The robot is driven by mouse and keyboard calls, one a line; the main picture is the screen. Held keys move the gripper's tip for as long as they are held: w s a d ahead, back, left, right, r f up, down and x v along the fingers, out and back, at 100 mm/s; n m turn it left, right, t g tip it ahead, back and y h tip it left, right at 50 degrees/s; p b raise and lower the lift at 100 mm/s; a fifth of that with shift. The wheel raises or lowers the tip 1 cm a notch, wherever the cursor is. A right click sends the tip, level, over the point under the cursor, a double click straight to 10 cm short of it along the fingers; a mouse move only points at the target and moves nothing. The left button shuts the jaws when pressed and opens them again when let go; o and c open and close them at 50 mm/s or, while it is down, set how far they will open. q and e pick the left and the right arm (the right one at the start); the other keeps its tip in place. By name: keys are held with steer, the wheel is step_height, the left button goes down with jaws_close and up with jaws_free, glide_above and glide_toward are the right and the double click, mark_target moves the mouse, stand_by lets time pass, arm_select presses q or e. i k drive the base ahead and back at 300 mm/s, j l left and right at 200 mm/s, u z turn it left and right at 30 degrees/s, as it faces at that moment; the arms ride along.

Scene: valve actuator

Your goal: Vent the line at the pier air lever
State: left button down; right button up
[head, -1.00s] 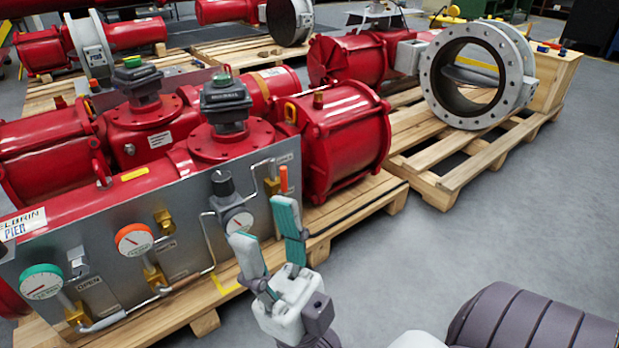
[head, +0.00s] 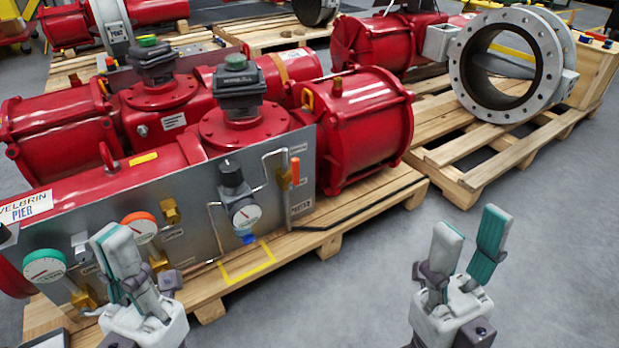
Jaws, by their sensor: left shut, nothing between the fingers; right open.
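The steel control panel (head: 205,205) is fixed to the front of the red actuator marked PIER (head: 46,203). An upright orange lever (head: 295,170) is at its right end, between two small labels whose text is hard to read. A gauge (head: 246,216) under a black knob is left of the lever, with a blue part below it. My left gripper (head: 124,240) is shut and empty, in front of the panel's left part, hiding some of the piping. My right gripper (head: 471,238) is open and empty, above the floor right of the pallet, well apart from the lever.
A green-rimmed gauge (head: 45,267) and an orange-rimmed gauge (head: 139,226) sit on the panel's left half. The wooden pallet (head: 335,225) sticks out in front. A large flanged valve ring (head: 507,66) stands on another pallet behind. Grey floor (head: 340,290) is clear between my grippers.

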mark_target(293, 186)
steer(key=i+l, duration=0.2)
steer(key=l, duration=0.2)
steer(key=i+l, duration=0.45)
steer(key=l, duration=0.3)
steer(key=i+l, duration=0.25)
steer(key=l, duration=0.15)
